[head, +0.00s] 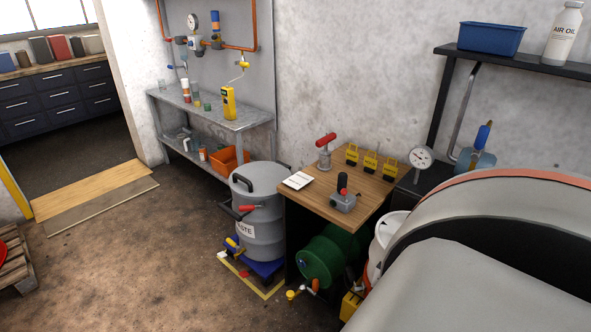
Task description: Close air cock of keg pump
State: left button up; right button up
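No part is plainly marked as the keg pump or its air cock, and I cannot tell which fitting is the cock. On the wooden table stand a grey fitting with a red handle (325,150) and a grey block with a black knob and a red part (343,198). At the right, a bluish vessel (474,160) has an upright blue-handled part (482,136) on top, beside a round white gauge (421,157). A green drum (325,262) lies under the table, with an orange-handled tap (314,286) at its front. Neither of my grippers is in view.
A grey waste drum (262,205) stands left of the wooden table (374,205). Several yellow tags (370,161) stand on the table. A metal bench (232,122) is along the wall. A large grey rounded surface hides the lower right. The floor at left is mostly clear.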

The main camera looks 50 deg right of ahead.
aim_at(483, 134)
jog(key=i+l, duration=0.2)
jog(key=i, duration=0.15)
jog(key=i+l+z, duration=0.1)
jog(key=i, duration=0.25)
jog(key=i+l+z, duration=0.1)
jog(key=i, duration=0.25)
jog(key=i+l+z, duration=0.1)
jog(key=z, duration=3.35)
